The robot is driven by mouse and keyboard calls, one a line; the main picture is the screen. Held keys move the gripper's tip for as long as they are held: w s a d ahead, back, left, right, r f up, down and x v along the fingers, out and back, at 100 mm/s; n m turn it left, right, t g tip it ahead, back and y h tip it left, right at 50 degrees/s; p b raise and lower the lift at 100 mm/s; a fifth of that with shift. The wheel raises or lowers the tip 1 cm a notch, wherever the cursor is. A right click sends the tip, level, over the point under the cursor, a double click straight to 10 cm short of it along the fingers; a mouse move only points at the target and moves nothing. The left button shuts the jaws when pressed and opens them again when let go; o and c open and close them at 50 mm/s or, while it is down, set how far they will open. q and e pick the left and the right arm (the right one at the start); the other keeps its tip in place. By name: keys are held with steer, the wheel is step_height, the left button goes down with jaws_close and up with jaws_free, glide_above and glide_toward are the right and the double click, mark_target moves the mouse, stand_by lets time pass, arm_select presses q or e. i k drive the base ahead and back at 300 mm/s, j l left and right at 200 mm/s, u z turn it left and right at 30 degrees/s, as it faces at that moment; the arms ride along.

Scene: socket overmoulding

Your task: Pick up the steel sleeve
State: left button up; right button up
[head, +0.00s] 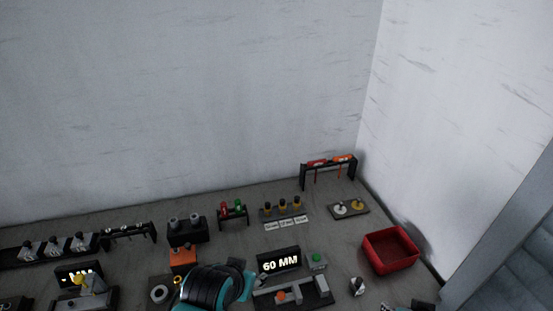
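Two small grey metal cylinders stand in a dark block (187,236) at the back left of centre. A short grey metal piece (357,286) stands alone on the table, right of the 60 MM display. I cannot tell for sure which of these is the steel sleeve. A black ribbed and teal part of my arm (213,288) is at the bottom centre, in front of the dark block; its gripper fingers cannot be made out. A dark part at the bottom edge, right of the lone metal piece, may be my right gripper, but it is cut off.
A red bin (391,250) stands at the right. An orange block (183,258) and several small racks line the back. Bare table lies left of the red bin.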

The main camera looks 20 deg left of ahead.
mark_target(174, 221)
steer(key=u, duration=1.35)
